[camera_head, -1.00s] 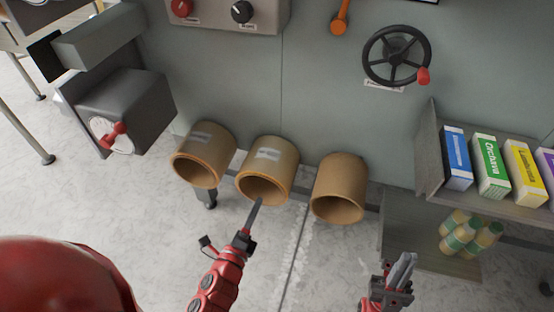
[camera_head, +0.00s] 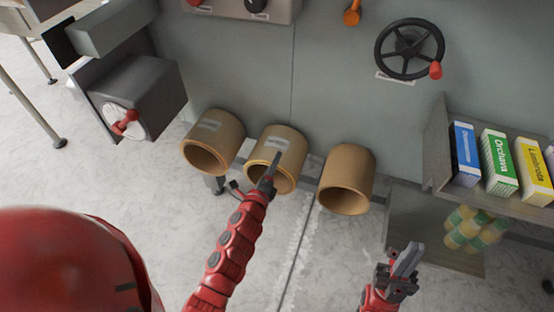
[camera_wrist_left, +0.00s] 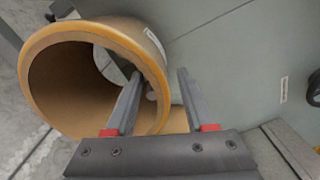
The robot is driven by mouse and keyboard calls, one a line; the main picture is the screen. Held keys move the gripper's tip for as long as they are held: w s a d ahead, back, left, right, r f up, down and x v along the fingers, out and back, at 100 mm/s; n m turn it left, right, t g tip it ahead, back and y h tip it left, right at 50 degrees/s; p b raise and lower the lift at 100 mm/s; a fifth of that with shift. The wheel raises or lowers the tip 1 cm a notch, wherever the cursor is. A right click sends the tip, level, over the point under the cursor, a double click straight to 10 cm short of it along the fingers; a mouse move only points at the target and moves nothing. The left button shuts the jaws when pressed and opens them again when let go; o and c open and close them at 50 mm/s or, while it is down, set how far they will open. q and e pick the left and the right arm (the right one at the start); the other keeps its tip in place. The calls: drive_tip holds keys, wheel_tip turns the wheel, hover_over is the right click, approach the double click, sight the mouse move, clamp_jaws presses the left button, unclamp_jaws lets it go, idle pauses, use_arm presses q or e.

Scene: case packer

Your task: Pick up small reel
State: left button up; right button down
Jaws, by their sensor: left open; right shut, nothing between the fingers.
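Three brown cardboard reels stick out in a row from the grey machine front: a left reel (camera_head: 222,132), a middle reel (camera_head: 293,148) and a right reel (camera_head: 350,168). The left and middle ones carry a pale label; none shows on the right one. I cannot tell which is the small one. My left gripper (camera_head: 273,170) is open at the middle reel. In the left wrist view, the reel's rim (camera_wrist_left: 150,62) lies between the fingers of the left gripper (camera_wrist_left: 160,75), one over the bore, one outside. My right gripper (camera_head: 404,262) is shut and empty, below the right reel.
A shelf (camera_head: 495,196) with coloured cartons stands at the right, with several yellow-green cylinders (camera_head: 474,228) below it. A handwheel (camera_head: 409,49) is above the right reel. A grey box with a red handle (camera_head: 125,121) is at the left. The floor below is clear.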

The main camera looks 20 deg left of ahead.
use_arm(q)
drive_tip(key=w, duration=0.5)
drive_tip(key=shift+r+p, duration=0.15)
drive_tip(key=shift+p, duration=0.2)
clamp_jaws()
drive_tip(key=shift+s, duration=0.1)
idle(0.9)
